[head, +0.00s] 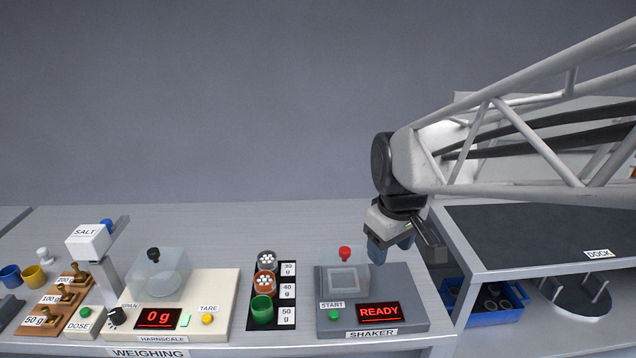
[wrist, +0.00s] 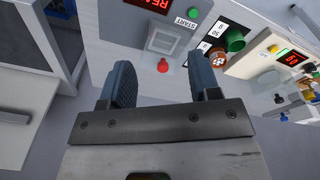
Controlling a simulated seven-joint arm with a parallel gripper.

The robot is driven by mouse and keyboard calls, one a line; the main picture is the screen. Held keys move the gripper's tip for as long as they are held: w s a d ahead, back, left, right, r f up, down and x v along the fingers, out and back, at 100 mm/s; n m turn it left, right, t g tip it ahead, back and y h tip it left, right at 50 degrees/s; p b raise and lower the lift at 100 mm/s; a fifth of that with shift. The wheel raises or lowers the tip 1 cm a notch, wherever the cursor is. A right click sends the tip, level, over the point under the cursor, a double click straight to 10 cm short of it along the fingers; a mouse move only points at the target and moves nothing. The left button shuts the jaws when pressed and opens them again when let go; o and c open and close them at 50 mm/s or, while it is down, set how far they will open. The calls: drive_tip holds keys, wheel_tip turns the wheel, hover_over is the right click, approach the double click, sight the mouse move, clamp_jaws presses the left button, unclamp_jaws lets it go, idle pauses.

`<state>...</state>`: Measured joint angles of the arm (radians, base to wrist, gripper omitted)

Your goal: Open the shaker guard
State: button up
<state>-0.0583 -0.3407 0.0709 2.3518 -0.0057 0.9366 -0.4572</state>
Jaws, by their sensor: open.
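The shaker (head: 400,288) is a grey box with a red READY display, a green START button (head: 334,314) and a square platform (head: 344,279). A clear guard with a red knob (head: 344,253) stands over the platform and looks closed. In the wrist view the red knob (wrist: 163,66) lies beyond and between my fingers. My gripper (head: 388,246) is open and empty, above the right rear of the shaker, to the right of the knob. It also shows in the wrist view (wrist: 163,82) with its two dark blue fingers apart. Contact with the guard does not show.
Left of the shaker stand several coloured cups (head: 264,283) on a black strip. Further left is the weighing scale (head: 225,290) with its own clear cover and black knob (head: 153,254). A blue bin (head: 490,315) and the dock shelf (head: 540,235) are at the right.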

sight(346, 249)
drive_tip(key=w+a+f+n, duration=0.1)
drive_tip(key=w+f+n, duration=0.1)
drive_tip(key=w, duration=0.3)
drive_tip(key=w+a+f+n+g, duration=0.1)
drive_tip(key=w+a+f+n, duration=0.1)
drive_tip(key=w, duration=0.3)
drive_tip(key=w+a+f+n, duration=0.1)
drive_tip(key=w+a+n, duration=0.1)
drive_tip(key=w, duration=0.3)
drive_tip(key=shift+w+a+f+n, duration=0.25)
drive_tip(key=shift+w+f+n, duration=0.1)
drive_tip(key=shift+f+n, duration=0.05)
drive_tip(key=shift+f, duration=0.1)
drive_tip(key=shift+f, duration=3.8)
clamp_jaws()
